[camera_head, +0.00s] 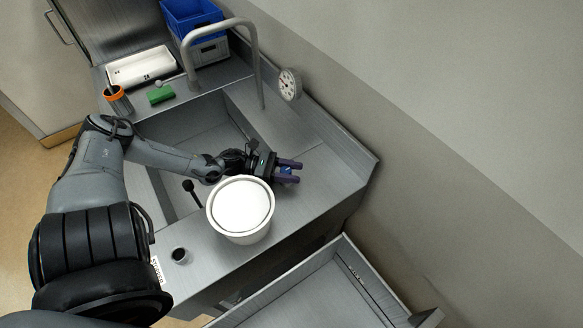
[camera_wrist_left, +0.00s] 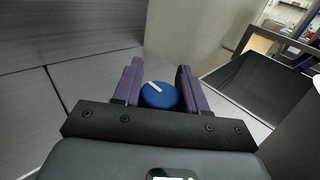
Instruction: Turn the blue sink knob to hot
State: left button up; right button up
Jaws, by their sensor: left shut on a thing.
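The blue sink knob (camera_wrist_left: 159,96) sits between the two purple fingers of my left gripper (camera_wrist_left: 160,88) in the left wrist view. It is round with a light pointer mark on top, slanted toward the upper left. In the head view only a bit of the blue knob (camera_head: 287,178) shows past the fingers. My left gripper (camera_head: 288,171) reaches over the counter to the right of the sink basin and is shut on the knob.
A white round container (camera_head: 241,207) stands close in front of the left gripper. The sink basin (camera_head: 195,140) lies behind the forearm, under a curved faucet (camera_head: 187,62). A dial gauge (camera_head: 289,84) is at the back wall.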

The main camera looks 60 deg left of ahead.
dwell(0.3)
pick_arm(q)
jog(key=o, duration=1)
